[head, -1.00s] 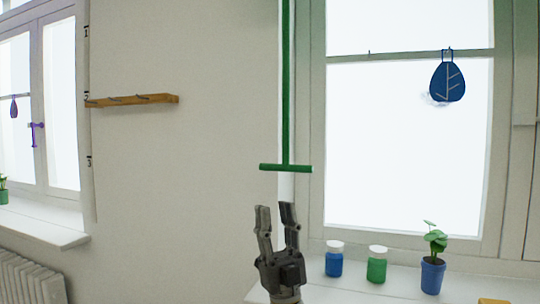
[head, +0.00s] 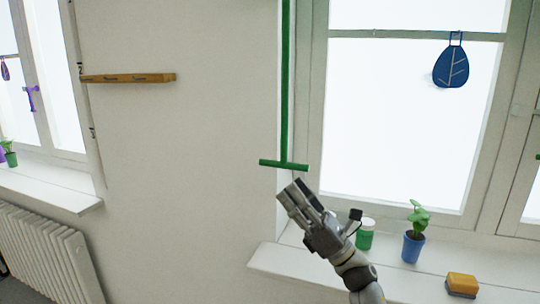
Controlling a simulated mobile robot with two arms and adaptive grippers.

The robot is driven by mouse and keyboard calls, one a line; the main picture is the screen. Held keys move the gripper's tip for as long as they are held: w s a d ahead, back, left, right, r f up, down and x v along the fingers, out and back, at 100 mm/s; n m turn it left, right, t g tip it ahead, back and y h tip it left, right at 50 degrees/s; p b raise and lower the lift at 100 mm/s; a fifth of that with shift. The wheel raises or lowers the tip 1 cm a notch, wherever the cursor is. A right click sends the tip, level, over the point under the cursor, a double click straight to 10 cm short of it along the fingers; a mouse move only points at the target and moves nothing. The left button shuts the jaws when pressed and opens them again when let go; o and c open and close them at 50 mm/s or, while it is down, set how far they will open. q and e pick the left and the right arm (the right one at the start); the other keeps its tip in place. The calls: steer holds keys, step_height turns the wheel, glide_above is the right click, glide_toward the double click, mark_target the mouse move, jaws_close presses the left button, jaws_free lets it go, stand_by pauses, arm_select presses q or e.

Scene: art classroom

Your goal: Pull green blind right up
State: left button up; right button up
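A green pull rod (head: 285,90) hangs down beside the left edge of the right window and ends in a green T-shaped crossbar (head: 283,165). The blind itself does not show in this view. My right gripper (head: 295,192) is just below the crossbar in the picture, tilted up and to the left. Its fingers look apart, with nothing seen between them, and I cannot tell its depth from the bar. My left gripper is not in view.
The sill (head: 330,272) below the window holds a green jar (head: 365,236), a plant in a blue pot (head: 413,246) and a yellow-brown block (head: 461,285). A blue leaf ornament (head: 451,67) hangs at the window. A wooden rack (head: 130,78) is on the wall; a radiator (head: 45,250) stands left.

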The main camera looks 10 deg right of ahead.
mark_target(270, 163)
steer(key=p+x, duration=0.3)
steer(key=x, duration=0.5)
steer(key=shift+w+a+r+p, duration=0.3)
steer(key=shift+a+r, duration=0.05)
jaws_close()
